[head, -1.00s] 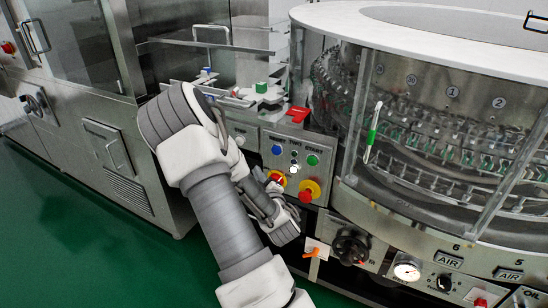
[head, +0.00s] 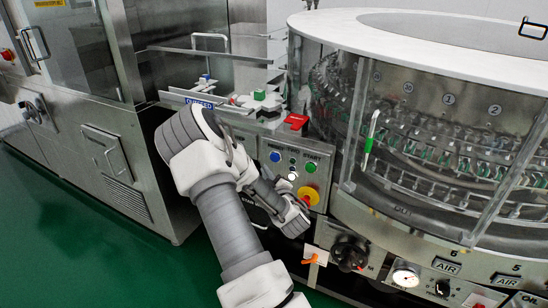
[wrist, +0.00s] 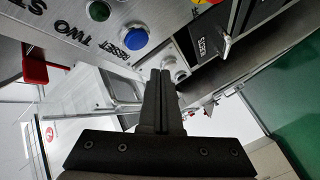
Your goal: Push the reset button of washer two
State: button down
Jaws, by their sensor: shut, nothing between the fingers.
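The blue button (head: 275,157) sits at the upper left of a grey control panel (head: 322,149), under lettering that seems to read RESET, TWO, START. In the wrist view the blue button (wrist: 133,36) shows beside the word RESET, with TWO further left. My gripper (wrist: 161,74) is shut and empty. Its fingertips appear below and to the right of the blue button in that view, with no visible contact. In the head view my arm's end is in front of the panel's lower part, and the fingertips cannot be made out.
A green button (head: 310,167) is on the panel's right. A red and yellow knob (head: 309,196) is just above my arm's end. A round glass-walled washer (head: 440,130) stands at the right and a steel cabinet (head: 105,145) at the left. Green floor lies open at lower left.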

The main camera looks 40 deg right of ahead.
aim_at(270, 158)
jog(key=shift+w+d+b, duration=0.2)
jog(key=shift+w+d, duration=0.1)
jog(key=shift+d, duration=0.45)
jog(key=shift+w+d+b, duration=0.2)
jog(key=shift+w+d, duration=0.1)
jog(key=shift+d, duration=0.4)
dwell(1.0)
jog(key=shift+w+d+b, duration=0.2)
jog(key=shift+d+b, duration=0.1)
jog(key=shift+d, duration=0.1)
jog(key=shift+w+d, duration=0.15)
jog(key=shift+d, duration=0.25)
dwell(0.5)
jog(key=shift+a, duration=0.1)
jog(key=shift+s+a+b, duration=0.35)
jog(key=shift+a, duration=0.35)
